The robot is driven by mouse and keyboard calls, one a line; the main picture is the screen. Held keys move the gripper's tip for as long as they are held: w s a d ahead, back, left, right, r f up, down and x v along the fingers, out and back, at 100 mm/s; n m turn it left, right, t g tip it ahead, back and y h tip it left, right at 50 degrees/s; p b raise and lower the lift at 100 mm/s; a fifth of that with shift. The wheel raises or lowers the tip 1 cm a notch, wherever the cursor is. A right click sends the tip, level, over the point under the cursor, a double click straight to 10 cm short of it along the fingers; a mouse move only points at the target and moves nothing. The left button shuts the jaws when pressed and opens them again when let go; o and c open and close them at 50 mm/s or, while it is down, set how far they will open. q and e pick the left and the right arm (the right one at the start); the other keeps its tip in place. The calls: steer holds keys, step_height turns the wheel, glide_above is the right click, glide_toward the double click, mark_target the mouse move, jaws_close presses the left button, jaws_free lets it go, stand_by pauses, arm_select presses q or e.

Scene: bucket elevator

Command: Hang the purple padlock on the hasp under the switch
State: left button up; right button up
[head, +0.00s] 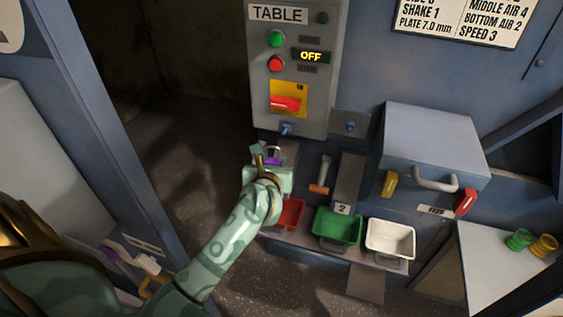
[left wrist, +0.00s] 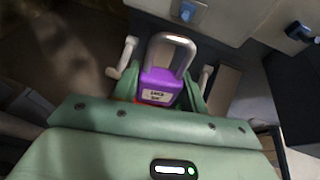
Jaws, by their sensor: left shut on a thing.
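The purple padlock (head: 273,158) is in my left gripper (head: 268,167), just below the grey switch box in the head view. In the left wrist view the padlock (left wrist: 158,86) sits between the fingers, its pale label towards the camera and its silver shackle upward. My left gripper (left wrist: 158,98) is shut on its body. The red switch handle (head: 286,103) lies across a yellow plate on the box. Under it is the blue hasp (head: 286,129), also in the left wrist view (left wrist: 187,11). The shackle is apart from the hasp, below it. My right gripper is not in view.
A second blue fitting (head: 350,126) is on a plate right of the box. Below, a shelf holds red (head: 289,214), green (head: 338,228) and white (head: 390,239) bins. An orange-ended tool (head: 320,175) hangs above them. A grey lidded box (head: 433,145) juts out at right.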

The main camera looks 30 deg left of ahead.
mark_target(276, 158)
arm_select(q)
steer(key=shift+w+r, duration=0.2)
steer(key=shift+w, duration=0.1)
steer(key=shift+w+a+b, duration=0.2)
steer(key=shift+w+b, duration=0.05)
steer(key=shift+w, duration=0.35)
steer(key=shift+w+a+b, duration=0.15)
steer(key=shift+w+b, duration=0.1)
steer(key=shift+w, duration=0.3)
steer(key=w, duration=0.1)
steer(key=w+b, duration=0.1)
steer(key=shift+w+a, duration=0.3)
steer(key=shift+r, duration=0.15)
steer(key=shift+w, duration=0.1)
steer(key=shift+w+a+b, duration=0.2)
steer(key=shift+w+b, duration=0.15)
steer(key=shift+w, duration=0.5)
steer(key=shift+w+a+b, duration=0.2)
steer(key=shift+w+b, duration=0.1)
steer(key=shift+w, duration=0.55)
steer(key=shift+f, duration=0.25)
